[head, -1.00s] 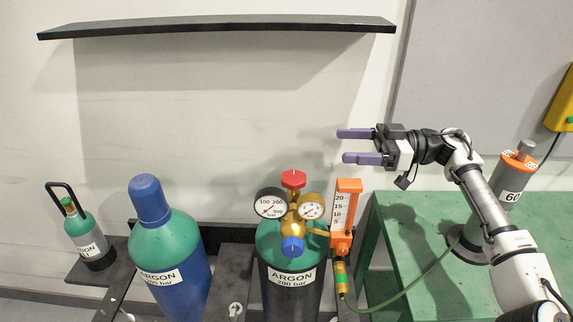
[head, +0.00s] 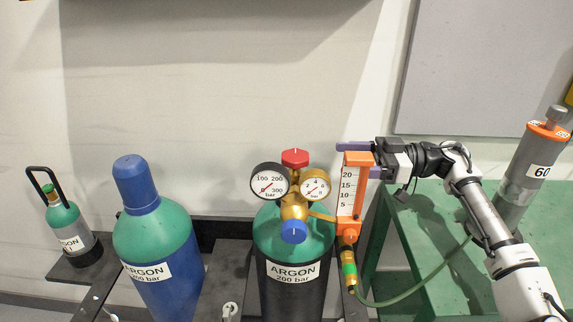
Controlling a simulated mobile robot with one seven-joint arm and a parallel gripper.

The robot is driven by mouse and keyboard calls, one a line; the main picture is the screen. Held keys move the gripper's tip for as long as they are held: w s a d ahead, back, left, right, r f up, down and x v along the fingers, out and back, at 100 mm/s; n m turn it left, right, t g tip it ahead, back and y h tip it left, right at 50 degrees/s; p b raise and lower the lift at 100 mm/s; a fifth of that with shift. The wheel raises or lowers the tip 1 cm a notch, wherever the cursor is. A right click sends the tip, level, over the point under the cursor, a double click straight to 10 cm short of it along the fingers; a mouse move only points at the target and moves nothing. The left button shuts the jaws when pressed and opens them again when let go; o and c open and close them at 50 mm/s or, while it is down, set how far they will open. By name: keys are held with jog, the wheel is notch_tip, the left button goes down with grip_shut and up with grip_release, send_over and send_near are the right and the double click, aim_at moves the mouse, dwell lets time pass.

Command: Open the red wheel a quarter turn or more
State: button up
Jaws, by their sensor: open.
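The red wheel (head: 295,157) sits on top of the brass regulator (head: 293,205) on the black argon cylinder with a green shoulder (head: 265,228). A white mark shows on the wheel. Two round gauges flank it, the left gauge (head: 269,183) and the right gauge (head: 315,185). A blue knob (head: 293,231) sits below. My gripper (head: 352,160) is to the right of the wheel, apart from it, with fingers pointing left. It is open and empty. The orange flowmeter (head: 352,192) partly hides the lower finger.
A blue cylinder with a green shoulder (head: 158,246) stands to the left, and a small green and grey bottle (head: 68,228) farther left. A green table (head: 440,268) is at the right, with a grey cylinder marked 60 (head: 520,180). A green hose (head: 410,293) runs from the flowmeter.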

aim_at(287, 157)
jog(key=a+p, duration=0.3)
jog(key=a, duration=1)
jog(key=shift+a, duration=0.25)
jog(key=shift+c, duration=0.2)
jog(key=c, duration=0.9)
jog(key=shift+n+g, duration=0.9)
jog(key=shift+g, duration=0.5)
jog(key=n+g, duration=0.1)
jog(key=g, duration=0.1)
jog(key=n+g+h, duration=0.1)
jog(key=g, duration=0.1)
jog(key=shift+s+d+r+n, duration=0.1)
jog(key=shift+s+n, duration=0.2)
jog(key=shift+g+h, duration=0.3)
jog(key=o, duration=0.9)
jog(key=shift+o, duration=0.2)
